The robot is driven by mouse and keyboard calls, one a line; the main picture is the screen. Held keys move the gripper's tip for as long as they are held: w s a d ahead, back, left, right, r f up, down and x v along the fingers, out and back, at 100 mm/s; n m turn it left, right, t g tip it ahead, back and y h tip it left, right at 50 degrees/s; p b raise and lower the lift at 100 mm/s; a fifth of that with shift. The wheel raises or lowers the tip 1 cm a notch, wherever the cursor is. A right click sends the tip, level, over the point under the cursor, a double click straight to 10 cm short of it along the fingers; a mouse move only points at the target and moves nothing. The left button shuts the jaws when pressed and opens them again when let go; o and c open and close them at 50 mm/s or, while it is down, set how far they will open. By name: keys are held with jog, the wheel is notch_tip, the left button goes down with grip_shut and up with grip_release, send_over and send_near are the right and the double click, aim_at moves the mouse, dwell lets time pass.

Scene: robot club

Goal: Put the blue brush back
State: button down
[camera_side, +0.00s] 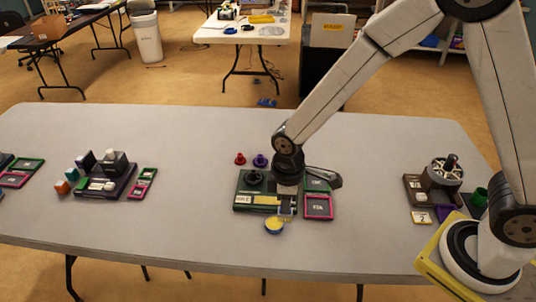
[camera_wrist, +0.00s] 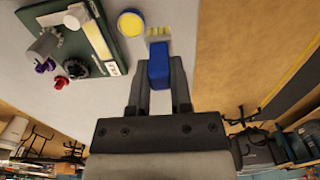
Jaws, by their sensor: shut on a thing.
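The blue brush (camera_wrist: 159,65) is in the wrist view, its blue body between my two fingers and its pale yellow bristles pointing away from my gripper. My gripper (camera_wrist: 159,88) is shut on the brush. In the side view my gripper (camera_side: 287,205) is low over the front of the dark green board (camera_side: 243,206). The brush is mostly hidden there. A round blue dish with a yellow inside (camera_side: 275,226) sits on the table just in front of the board. In the wrist view the dish (camera_wrist: 131,23) is just left of the bristles, apart from them.
A red piece (camera_side: 240,159) and a purple piece (camera_side: 260,160) stand behind the board. A pink-framed tile (camera_side: 318,207) is at its right. Other dark stations stand left (camera_side: 103,185) and right (camera_side: 414,192).

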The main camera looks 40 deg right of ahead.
jog(key=w+a+f, duration=0.3)
jog(key=w+f, duration=0.5)
jog(key=w, duration=0.2)
jog(key=shift+w+f, duration=0.2)
jog(key=shift+w, duration=0.2)
jog(key=shift+w+f, duration=0.1)
jog(key=shift+f, duration=0.05)
jog(key=shift+w+a+f, duration=0.1)
jog(key=shift+w+f, duration=0.05)
jog(key=shift+f, duration=1.55)
jog(key=c, duration=0.5)
grip_release()
jog(key=shift+f, duration=0.1)
jog(key=shift+c, duration=0.2)
